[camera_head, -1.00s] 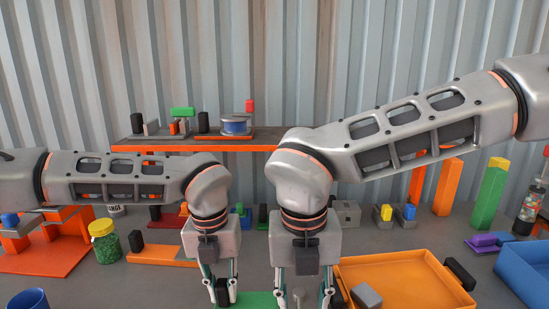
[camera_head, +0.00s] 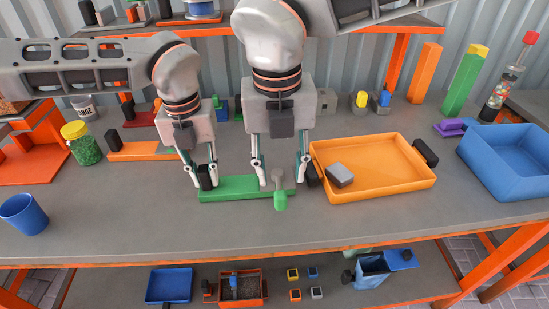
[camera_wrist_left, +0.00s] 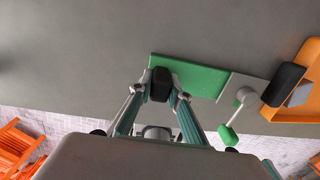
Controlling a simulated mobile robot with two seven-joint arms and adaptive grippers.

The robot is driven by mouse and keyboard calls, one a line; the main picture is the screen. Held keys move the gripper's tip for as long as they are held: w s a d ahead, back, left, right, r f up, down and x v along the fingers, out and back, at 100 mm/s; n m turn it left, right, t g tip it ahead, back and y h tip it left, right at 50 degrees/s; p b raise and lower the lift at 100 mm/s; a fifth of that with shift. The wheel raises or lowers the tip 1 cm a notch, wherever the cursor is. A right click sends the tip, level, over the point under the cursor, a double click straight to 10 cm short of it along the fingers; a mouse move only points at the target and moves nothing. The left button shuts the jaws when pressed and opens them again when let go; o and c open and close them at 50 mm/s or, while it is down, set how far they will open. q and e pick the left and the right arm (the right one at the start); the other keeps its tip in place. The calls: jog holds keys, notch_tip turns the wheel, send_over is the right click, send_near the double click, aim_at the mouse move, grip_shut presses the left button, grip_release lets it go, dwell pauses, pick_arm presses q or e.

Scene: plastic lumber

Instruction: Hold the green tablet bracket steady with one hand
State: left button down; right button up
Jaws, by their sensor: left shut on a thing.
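The green tablet bracket (camera_head: 234,187) lies flat near the middle of the table. It also shows in the left wrist view (camera_wrist_left: 200,77), with a grey plate at its right end. A grey lever with a green handle (camera_head: 281,201) stands at that end, the handle toward the front edge. My left gripper (camera_head: 206,182) is shut on the black grip block (camera_wrist_left: 160,84) at the bracket's left end. My right gripper (camera_head: 281,183) points down over the right end, its fingers wide apart on either side of the lever and not closed on it.
An orange tray (camera_head: 390,185) holding a grey block (camera_head: 340,176) stands close right of my right gripper. A blue bin (camera_head: 515,160) is farther right. A blue cup (camera_head: 23,214) and a yellow-lidded jar (camera_head: 82,145) stand left. The table's front middle is clear.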

pick_arm(q)
jog(key=c, duration=1.8)
grip_release()
jog(key=shift+r, duration=0.1)
